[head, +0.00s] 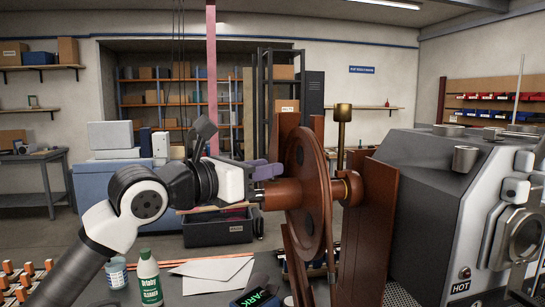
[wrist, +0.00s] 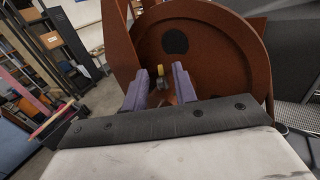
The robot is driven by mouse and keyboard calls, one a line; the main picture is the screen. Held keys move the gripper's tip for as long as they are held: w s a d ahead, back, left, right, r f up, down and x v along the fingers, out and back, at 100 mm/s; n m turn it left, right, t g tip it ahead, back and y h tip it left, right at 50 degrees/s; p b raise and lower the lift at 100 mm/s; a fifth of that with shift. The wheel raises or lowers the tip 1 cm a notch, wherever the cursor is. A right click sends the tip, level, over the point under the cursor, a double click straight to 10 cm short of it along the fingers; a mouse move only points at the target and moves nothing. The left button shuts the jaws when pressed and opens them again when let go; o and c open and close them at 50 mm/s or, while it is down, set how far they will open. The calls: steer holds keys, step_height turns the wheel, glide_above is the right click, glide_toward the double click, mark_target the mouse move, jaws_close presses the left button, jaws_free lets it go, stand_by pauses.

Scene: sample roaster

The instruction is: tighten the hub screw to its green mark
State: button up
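The brown wheel (head: 309,190) stands upright between brown uprights, with a round brown hub (head: 283,194) on its left side. My gripper (head: 268,171) reaches in from the left, its purple fingers close to the hub. In the wrist view my gripper (wrist: 158,82) is open, its two fingers pointing at the wheel's face (wrist: 208,58). A small grey piece with a yellow part (wrist: 160,72), perhaps the hub screw, shows between the fingers, with gaps at both sides. I cannot make out a green mark.
A dark roaster (head: 440,195) marked HOT stands at the right, close to the brown upright. A brass post (head: 342,135) rises behind the wheel.

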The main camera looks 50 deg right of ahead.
steer(key=shift+s+d+p, duration=0.2)
steer(key=shift+d+p, duration=0.1)
steer(key=shift+d, duration=1.05)
steer(key=shift+c, duration=0.5)
jaws_close()
